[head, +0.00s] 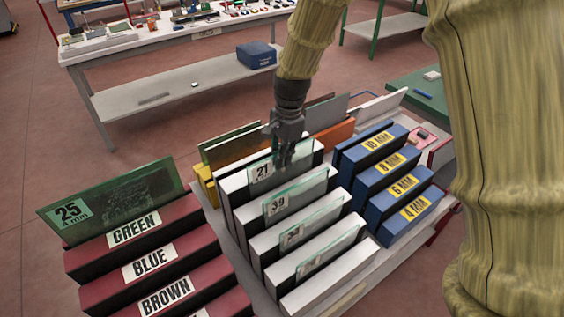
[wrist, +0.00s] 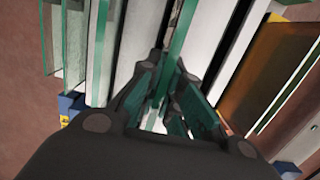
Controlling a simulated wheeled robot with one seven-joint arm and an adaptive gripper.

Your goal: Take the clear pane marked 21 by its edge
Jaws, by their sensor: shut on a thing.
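The clear pane marked 21 (head: 261,172) stands upright in the rearmost slot of the white rack (head: 315,288). Its label shows at the left of its face. My gripper (head: 284,158) is over the right part of this pane, at its top edge. In the wrist view the fingers of my gripper (wrist: 168,100) are on both sides of the green edge of the pane (wrist: 182,45), shut on it. The fingertips are partly hidden. Other clear panes, one marked 39 (head: 279,205), stand in the slots in front.
A red rack (head: 190,245) labelled GREEN, BLUE and BROWN is at the left, with a green pane marked 25 (head: 110,203). Blue blocks (head: 385,173) with yellow labels stand at the right. An orange pane (head: 335,136) is close behind my gripper.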

